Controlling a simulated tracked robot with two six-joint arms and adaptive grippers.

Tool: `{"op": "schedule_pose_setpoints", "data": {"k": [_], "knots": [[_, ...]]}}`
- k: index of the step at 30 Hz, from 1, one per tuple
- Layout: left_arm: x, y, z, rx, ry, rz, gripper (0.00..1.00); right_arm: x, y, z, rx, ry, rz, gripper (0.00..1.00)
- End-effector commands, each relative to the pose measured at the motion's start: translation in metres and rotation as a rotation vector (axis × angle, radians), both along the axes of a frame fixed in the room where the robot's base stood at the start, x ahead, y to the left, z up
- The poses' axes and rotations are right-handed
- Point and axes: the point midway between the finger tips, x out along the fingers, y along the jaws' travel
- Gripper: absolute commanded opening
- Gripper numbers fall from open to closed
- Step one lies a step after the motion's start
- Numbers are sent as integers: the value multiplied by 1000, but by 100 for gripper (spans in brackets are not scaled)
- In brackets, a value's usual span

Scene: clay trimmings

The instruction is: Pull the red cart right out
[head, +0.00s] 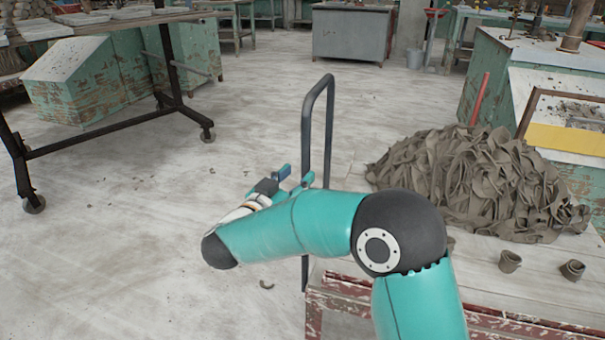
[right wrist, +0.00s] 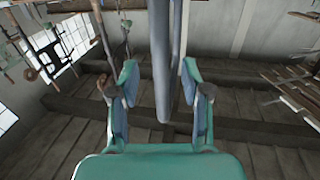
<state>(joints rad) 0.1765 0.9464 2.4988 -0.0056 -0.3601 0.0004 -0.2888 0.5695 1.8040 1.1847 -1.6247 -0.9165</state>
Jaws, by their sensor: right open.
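The red cart (head: 345,287) stands at the lower right in the head view, its worn red frame partly hidden behind my right arm. Its dark upright hoop handle (head: 330,95) rises at the cart's left end. My right gripper (head: 296,182) is open beside the handle's near post, at about mid height. In the right wrist view a grey bar (right wrist: 164,70), seemingly the handle, shows between the spread fingers of the right gripper (right wrist: 163,95). I cannot tell whether either finger touches it. My left gripper is not in view.
A heap of grey-brown clay trimmings (head: 470,180) lies on the cart's pale top, with small curled pieces near it. A wheeled black-framed table (head: 100,133) stands at the left, and a green cabinet (head: 490,70) at the right. The floor left of the handle is mostly clear.

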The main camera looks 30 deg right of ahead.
Motion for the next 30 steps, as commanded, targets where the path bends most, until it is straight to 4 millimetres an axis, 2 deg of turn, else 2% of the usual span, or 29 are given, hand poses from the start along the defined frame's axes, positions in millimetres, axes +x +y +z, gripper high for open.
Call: {"op": "schedule_pose_setpoints", "data": {"k": [3, 8, 20, 21, 27, 30], "knots": [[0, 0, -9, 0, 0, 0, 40, 10, -20, -2, 1, -2, -3, 47], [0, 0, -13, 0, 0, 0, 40, 20, -37, -1, 1, -2, -2, 47], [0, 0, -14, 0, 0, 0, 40, 24, -43, 0, 0, 0, 1, 47], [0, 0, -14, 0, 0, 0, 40, 24, -43, 0, 0, 0, 1, 46], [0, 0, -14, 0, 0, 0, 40, 24, -43, 0, 0, 0, 1, 12], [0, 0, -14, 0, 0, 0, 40, 24, -43, 0, 1, 0, 1, 0]]}}
